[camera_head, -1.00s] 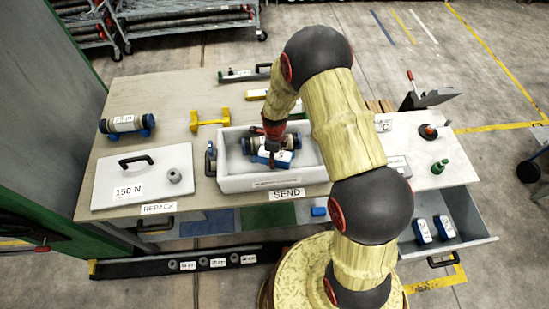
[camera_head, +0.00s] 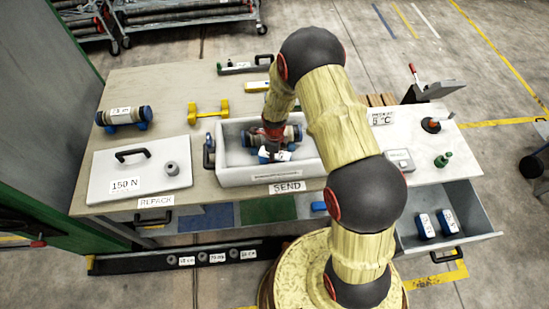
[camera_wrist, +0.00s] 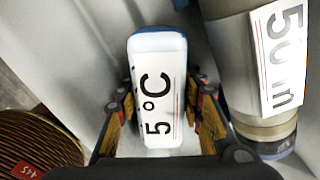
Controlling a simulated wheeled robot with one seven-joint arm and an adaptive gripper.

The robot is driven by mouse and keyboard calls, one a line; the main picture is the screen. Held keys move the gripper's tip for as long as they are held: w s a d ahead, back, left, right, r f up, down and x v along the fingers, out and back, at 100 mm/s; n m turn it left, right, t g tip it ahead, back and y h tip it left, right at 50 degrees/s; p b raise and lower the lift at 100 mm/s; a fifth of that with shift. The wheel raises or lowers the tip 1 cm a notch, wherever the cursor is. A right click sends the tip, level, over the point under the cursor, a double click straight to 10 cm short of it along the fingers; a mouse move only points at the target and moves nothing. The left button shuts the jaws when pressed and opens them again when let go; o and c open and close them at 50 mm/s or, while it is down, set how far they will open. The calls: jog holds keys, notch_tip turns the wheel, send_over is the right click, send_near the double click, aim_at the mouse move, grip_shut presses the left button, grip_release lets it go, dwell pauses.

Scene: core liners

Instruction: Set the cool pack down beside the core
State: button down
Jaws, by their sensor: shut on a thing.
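The cool pack (camera_wrist: 158,85) is a white and blue block with a "5 °C" label, seen from above in the wrist view. My gripper (camera_wrist: 162,100) is shut on it, one finger on each side. In the head view my gripper (camera_head: 272,150) reaches into the white box, and the pack shows only partly below it. The core (camera_wrist: 258,60) is a grey cylinder with a white label, to the right of the pack in the wrist view with a gap between them. The core (camera_head: 294,133) also lies in the box in the head view, partly hidden by my arm.
The white box (camera_head: 235,178) has raised walls close around my gripper. Another core (camera_head: 124,116) lies on blue supports at the left. A lid marked "150 N" (camera_head: 150,172) lies in front of it. An open drawer (camera_head: 470,232) at right holds two blue packs (camera_head: 424,226).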

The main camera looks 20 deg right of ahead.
jog(key=shift+f+b, duration=0.45)
jog(key=shift+f, duration=0.1)
jog(key=c, duration=1.1)
grip_release()
jog(key=shift+c, duration=0.2)
jog(key=shift+o, duration=0.3)
notch_tip(320, 180, up, 12)
